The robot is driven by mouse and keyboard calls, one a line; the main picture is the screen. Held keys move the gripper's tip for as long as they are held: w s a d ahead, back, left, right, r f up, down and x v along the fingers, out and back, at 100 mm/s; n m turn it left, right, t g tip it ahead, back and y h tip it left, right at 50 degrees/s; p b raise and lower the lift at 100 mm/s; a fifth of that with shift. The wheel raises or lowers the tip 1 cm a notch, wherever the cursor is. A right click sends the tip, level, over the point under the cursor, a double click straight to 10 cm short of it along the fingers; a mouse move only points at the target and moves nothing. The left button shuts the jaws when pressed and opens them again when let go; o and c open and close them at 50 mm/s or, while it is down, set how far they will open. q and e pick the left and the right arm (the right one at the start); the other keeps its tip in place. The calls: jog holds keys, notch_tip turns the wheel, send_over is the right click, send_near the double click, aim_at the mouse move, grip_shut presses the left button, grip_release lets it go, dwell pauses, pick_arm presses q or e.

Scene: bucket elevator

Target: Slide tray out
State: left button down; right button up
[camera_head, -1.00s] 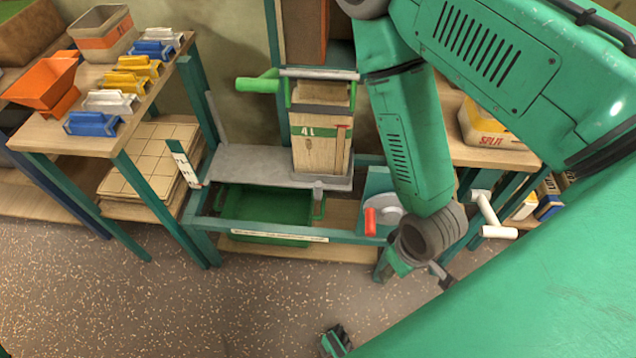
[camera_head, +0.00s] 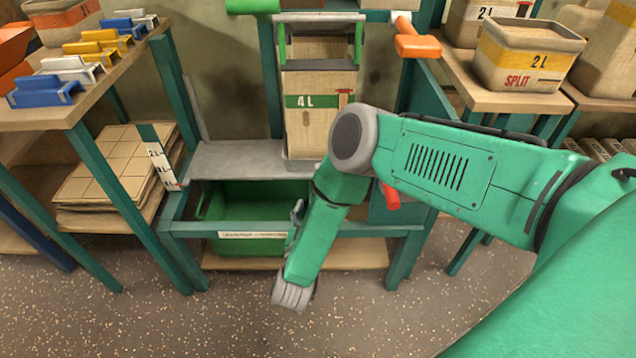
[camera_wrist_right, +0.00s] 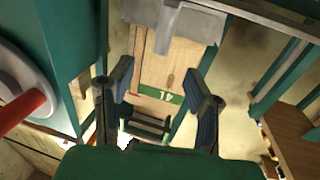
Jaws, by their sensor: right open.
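In the head view the fingers are mostly hidden. In the right wrist view my right gripper (camera_wrist_right: 160,105) is open, with nothing between its fingers, and faces the 4L bucket (camera_wrist_right: 165,75). The tray cannot be made out there. My left gripper is not in view.
The 4L bucket (camera_head: 312,115) stands upright above the grey plate (camera_head: 235,160). A wheel with a red handle (camera_wrist_right: 25,110) is at the left in the wrist view. Side tables hold colored brackets (camera_head: 95,45) and a SPLIT bin (camera_head: 525,60). Floor in front is clear.

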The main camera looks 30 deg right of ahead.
jog(key=b+x, duration=0.7)
jog(key=x, duration=0.5)
jog(key=shift+w, duration=0.35)
jog(key=shift+w+d, duration=0.15)
jog(key=shift+w+r, duration=0.1)
jog(key=shift+r, duration=0.05)
jog(key=c, duration=0.9)
grip_shut()
